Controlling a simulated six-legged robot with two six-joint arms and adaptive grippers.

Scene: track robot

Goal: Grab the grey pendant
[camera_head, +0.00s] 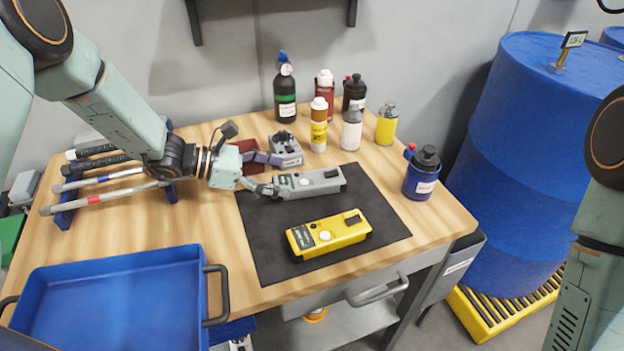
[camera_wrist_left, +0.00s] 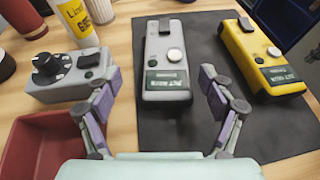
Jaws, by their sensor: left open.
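The grey pendant (camera_head: 312,182) lies flat on the far part of a black mat (camera_head: 276,255). It has a dark button, a round light button and a dark label. My left gripper (camera_head: 272,174) is open at its near-left end, with one finger on each side. In the left wrist view, the grey pendant (camera_wrist_left: 167,60) runs away from me between the spread fingers (camera_wrist_left: 161,95), with gaps on both sides. A yellow pendant (camera_head: 328,235) of similar shape lies apart on the mat. My right gripper is out of the picture; only part of that arm shows.
A grey knob box (camera_head: 287,150) and a red bin (camera_wrist_left: 40,150) sit close to the left gripper. Several bottles (camera_head: 319,125) stand behind. A blue tray (camera_head: 110,300) is at front left, and a blue bottle (camera_head: 421,175) stands right of the mat.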

